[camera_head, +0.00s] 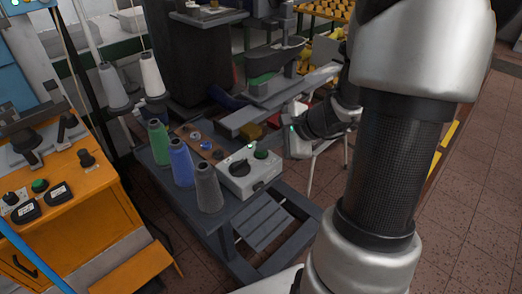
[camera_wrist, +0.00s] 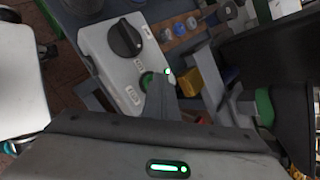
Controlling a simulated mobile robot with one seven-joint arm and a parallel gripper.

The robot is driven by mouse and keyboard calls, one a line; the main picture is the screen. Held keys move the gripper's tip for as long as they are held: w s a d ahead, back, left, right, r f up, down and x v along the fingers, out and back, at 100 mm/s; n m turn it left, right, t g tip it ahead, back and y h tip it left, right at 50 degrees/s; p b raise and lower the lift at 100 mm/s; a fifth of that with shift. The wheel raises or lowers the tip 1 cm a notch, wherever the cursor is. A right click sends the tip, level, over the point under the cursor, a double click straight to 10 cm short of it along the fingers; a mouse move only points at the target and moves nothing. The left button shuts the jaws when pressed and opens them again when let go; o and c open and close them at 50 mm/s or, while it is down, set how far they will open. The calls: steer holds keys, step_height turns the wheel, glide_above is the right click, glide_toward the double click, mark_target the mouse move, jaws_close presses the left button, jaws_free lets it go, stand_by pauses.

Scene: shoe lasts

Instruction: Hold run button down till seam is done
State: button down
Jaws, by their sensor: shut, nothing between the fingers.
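The white control box (camera_head: 250,174) stands on the grey bench, with a black knob (camera_head: 240,167) and a green button (camera_head: 261,153). In the wrist view the box (camera_wrist: 108,55) shows its knob (camera_wrist: 125,38) and the green button (camera_wrist: 147,80). My gripper (camera_wrist: 166,76) is shut and empty; its fingertips overlap the right side of the green button in that view. I cannot tell whether they touch or press it. In the head view my gripper (camera_head: 284,139) is just right of the box, its fingers hard to make out. No seam can be made out.
Green (camera_head: 158,142), blue (camera_head: 181,162) and grey (camera_head: 208,187) thread cones stand left of the box. A yellow-brown block (camera_wrist: 187,82) is close to my fingers. A grey machine (camera_head: 275,58) stands behind. An orange cabinet (camera_head: 75,195) is at the left.

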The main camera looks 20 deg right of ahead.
mark_target(265, 154)
stand_by(0.4)
steer(key=shift+r+p, duration=0.7)
steer(key=shift+r, duration=0.3)
step_height(265, 154, up, 5)
steer(key=p, duration=0.3)
steer(key=shift+p, duration=0.4)
stand_by(2.4)
